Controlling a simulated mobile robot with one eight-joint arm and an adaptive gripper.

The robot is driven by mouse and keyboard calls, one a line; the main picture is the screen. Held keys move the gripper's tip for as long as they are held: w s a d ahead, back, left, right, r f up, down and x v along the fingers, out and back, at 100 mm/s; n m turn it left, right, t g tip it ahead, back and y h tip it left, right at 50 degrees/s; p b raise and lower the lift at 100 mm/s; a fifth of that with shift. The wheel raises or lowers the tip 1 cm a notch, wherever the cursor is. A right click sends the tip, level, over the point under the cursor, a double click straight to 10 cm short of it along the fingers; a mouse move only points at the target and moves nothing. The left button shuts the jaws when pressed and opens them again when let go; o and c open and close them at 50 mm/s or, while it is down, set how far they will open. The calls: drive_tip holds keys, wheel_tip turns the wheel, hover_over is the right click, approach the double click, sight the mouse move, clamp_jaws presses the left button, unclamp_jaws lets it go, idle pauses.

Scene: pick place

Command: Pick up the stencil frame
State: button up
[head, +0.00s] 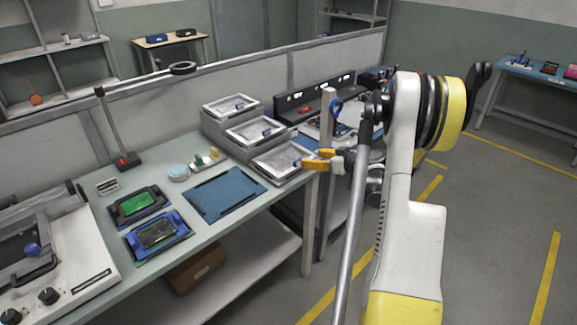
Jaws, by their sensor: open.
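Three light-framed flat panels that look like stencil frames sit on a stepped grey rack: a back one (217,112), a middle one (240,137) and a front, lowest one (266,165). Each carries a small blue item. Which one the task means cannot be told. My gripper (318,159) has yellow fingertips and is open and empty. It appears just right of the front frame, close to its right edge in the picture. Whether it touches the frame cannot be told.
A blue mat (225,195) lies on the bench left of the rack. A lamp post (112,130) rises behind. Open floor (490,235) is at right.

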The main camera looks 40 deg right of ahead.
sight(298, 159)
drive_tip(key=b+x, duration=0.1)
drive_tip(key=x, duration=0.3)
drive_tip(key=shift+f, duration=0.1)
drive_tip(key=b+x, duration=0.1)
drive_tip(key=x, duration=0.1)
drive_tip(key=f+b+x, duration=0.1)
drive_tip(key=x, duration=0.2)
drive_tip(key=shift+s+a+b, duration=0.1)
drive_tip(key=shift+a+b, duration=0.1)
drive_tip(key=shift+b, duration=0.15)
drive_tip(key=shift+s+r, duration=0.1)
clamp_jaws()
